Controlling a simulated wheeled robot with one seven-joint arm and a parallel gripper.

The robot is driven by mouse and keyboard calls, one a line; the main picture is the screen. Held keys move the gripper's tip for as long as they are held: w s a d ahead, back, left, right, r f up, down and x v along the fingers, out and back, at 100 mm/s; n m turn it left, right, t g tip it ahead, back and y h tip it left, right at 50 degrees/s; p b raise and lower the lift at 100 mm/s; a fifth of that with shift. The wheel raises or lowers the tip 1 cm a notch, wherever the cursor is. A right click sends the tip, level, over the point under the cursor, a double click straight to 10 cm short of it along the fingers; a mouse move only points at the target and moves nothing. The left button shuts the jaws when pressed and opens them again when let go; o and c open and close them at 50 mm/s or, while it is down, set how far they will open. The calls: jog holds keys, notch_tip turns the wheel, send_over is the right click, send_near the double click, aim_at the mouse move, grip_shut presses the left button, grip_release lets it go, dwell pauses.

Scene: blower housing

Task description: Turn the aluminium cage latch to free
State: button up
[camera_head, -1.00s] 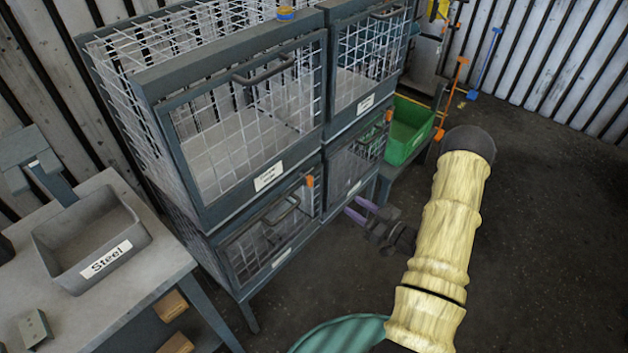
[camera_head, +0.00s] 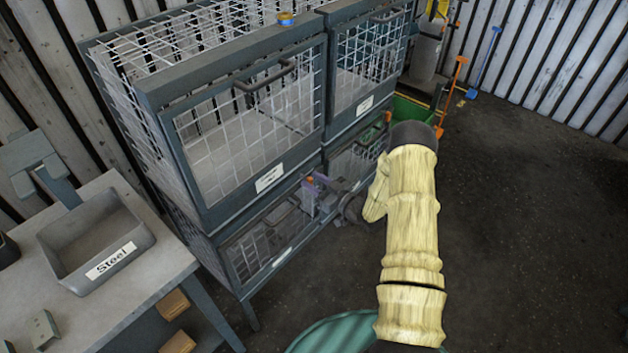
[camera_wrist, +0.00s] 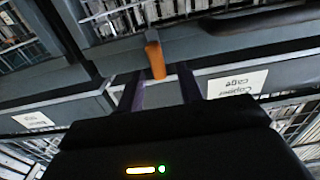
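An orange latch (camera_wrist: 155,56) stands out from the grey cage frame in the wrist view, tilted slightly. The head view shows it small at the top right corner of the lower left cage door (camera_head: 310,181). My gripper (camera_wrist: 160,90) is open, with one purple finger on each side of the latch's near end and a gap showing beside it. In the head view my gripper (camera_head: 318,192) is at this corner, partly covering the door. I cannot read which cage is aluminium; an upside-down label (camera_wrist: 237,83) near the latch seems to say copper cage.
Wire cages stand two high, with the upper left cage (camera_head: 240,150) above the latch. A second orange latch (camera_head: 388,117) is on the lower right cage. A Steel bin (camera_head: 120,258) sits on the table at left. A green bin (camera_head: 412,112) is behind my arm.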

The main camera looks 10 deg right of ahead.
jog(key=shift+w+a, duration=0.1)
jog(key=shift+w, duration=0.1)
grip_shut()
